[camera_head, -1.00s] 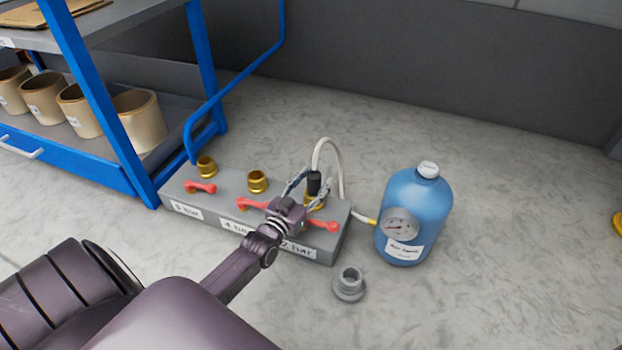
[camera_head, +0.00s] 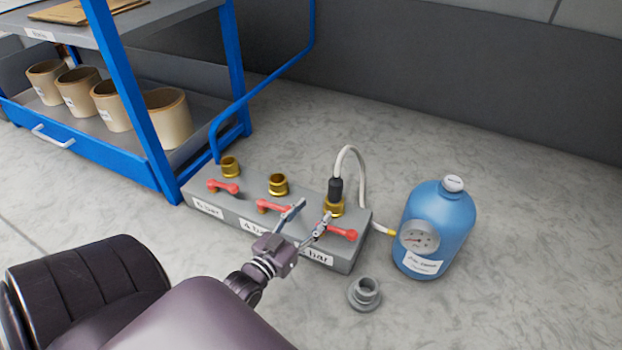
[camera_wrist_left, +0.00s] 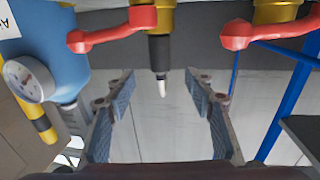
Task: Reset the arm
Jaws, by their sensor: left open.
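My left gripper (camera_head: 309,220) is open and empty, in front of the grey valve block (camera_head: 232,208). Its fingers point toward the block's right end and cover part of the front labels. A black hose plug (camera_head: 336,189) stands in the rightmost brass fitting (camera_head: 334,207), with a white hose (camera_head: 359,170) curving from it. In the left wrist view the plug (camera_wrist_left: 160,52) shows between and beyond the open fingers, apart from them. The right gripper is not in view.
A blue bottle (camera_head: 440,215) with a gauge (camera_head: 418,238) stands right of the block. A grey ring-shaped fitting (camera_head: 365,294) lies in front. Red levers (camera_head: 340,233) stick out from the block. A blue-framed cart (camera_head: 152,150) with tan pots stands behind left. Floor at right is clear.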

